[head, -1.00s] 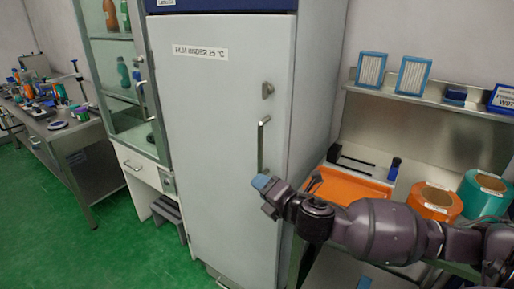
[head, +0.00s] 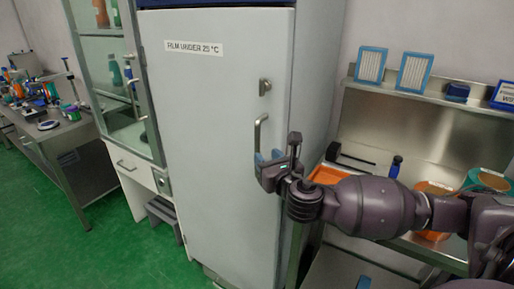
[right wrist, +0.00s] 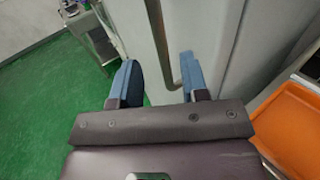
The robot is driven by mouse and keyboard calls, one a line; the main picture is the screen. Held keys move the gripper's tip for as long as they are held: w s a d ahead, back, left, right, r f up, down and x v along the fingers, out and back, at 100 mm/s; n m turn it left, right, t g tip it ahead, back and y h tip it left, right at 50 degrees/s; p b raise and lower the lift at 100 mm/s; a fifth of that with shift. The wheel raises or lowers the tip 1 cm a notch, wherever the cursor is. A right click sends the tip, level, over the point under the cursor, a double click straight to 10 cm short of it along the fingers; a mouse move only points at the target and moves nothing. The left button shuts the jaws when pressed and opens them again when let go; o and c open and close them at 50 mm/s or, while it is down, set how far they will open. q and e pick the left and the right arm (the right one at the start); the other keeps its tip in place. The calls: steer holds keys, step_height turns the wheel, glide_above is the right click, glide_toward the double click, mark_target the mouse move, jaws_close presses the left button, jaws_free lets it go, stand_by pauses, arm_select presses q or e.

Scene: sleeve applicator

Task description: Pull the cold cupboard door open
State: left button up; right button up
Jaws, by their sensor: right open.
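The cold cupboard door (head: 215,120) is a tall pale grey panel labelled "FILM UNDER 25 °C", and it looks closed. Its upright metal bar handle (head: 257,132) is near the door's right edge, below a small lock. My right gripper (head: 270,162) is at the lower part of the handle. In the right wrist view the blue fingers of my right gripper (right wrist: 160,78) are apart, with the handle (right wrist: 163,45) running down between them. I cannot tell whether either finger touches it. My left gripper is out of view.
A glass-fronted cabinet (head: 112,75) stands left of the cupboard, with a grey step stool (head: 163,213) beside it. On the right is a steel bench with an orange tray (right wrist: 290,125) and film rolls. Green floor (head: 110,260) lies open in front at left.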

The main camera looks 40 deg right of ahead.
mark_target(258, 148)
steer(key=w, duration=0.3)
steer(key=w+d, duration=0.1)
steer(key=w, duration=0.2)
steer(key=shift+w+d+b, duration=0.15)
steer(key=shift+w+b, duration=0.2)
jaws_close()
